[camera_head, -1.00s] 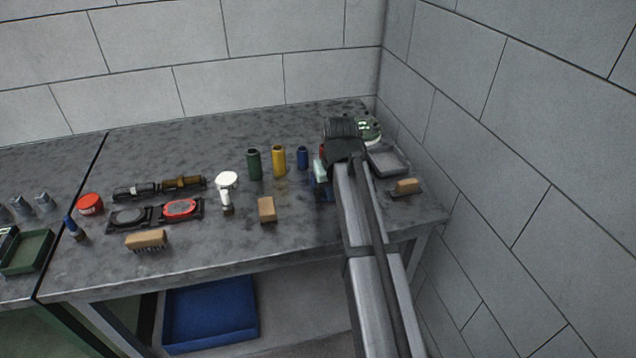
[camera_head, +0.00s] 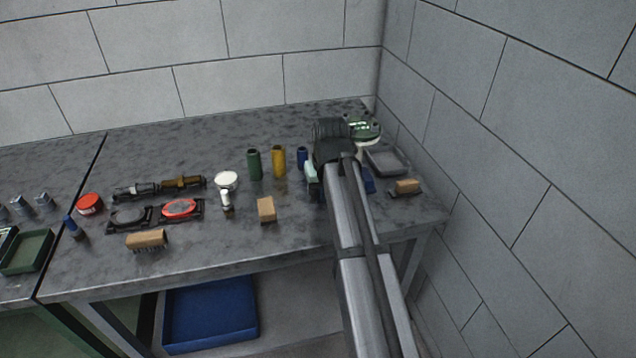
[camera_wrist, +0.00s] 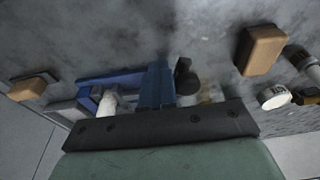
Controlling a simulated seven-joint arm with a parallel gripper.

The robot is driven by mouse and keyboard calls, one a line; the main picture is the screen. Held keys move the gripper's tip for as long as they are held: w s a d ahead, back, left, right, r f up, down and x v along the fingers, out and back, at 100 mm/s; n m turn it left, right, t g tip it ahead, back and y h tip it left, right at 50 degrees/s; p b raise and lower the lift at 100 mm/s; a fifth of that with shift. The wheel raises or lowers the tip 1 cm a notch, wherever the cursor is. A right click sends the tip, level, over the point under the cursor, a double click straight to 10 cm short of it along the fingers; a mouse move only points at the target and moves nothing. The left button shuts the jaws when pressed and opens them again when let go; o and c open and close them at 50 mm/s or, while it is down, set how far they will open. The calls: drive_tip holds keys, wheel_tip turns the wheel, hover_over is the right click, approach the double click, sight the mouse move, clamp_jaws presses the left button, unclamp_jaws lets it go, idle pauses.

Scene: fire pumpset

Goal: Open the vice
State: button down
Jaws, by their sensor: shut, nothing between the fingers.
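The blue vice (camera_head: 369,181) stands near the right end of the bench, mostly hidden behind my arm in the head view. In the wrist view, the vice (camera_wrist: 156,86) shows an upright blue block, a blue frame, a pale cylindrical part (camera_wrist: 107,103) and a dark round knob (camera_wrist: 186,77). My gripper (camera_wrist: 160,127) is right over the vice. Its dark mounting bar and pale green body fill the bottom of the wrist view. It is shut and empty. Its fingertips are hidden, and I cannot tell whether they touch the vice.
A wooden-backed brush (camera_head: 406,187) and grey tray (camera_head: 387,161) lie right of the vice. A green round device (camera_head: 363,128) is behind. A tan block (camera_head: 266,209) and green, yellow and blue cylinders (camera_head: 279,162) stand left. The wall closes off the right side.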

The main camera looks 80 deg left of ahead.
drive_tip(key=shift+s, duration=0.2)
drive_tip(key=shift+s+a, duration=0.1)
drive_tip(key=shift+s, duration=0.9)
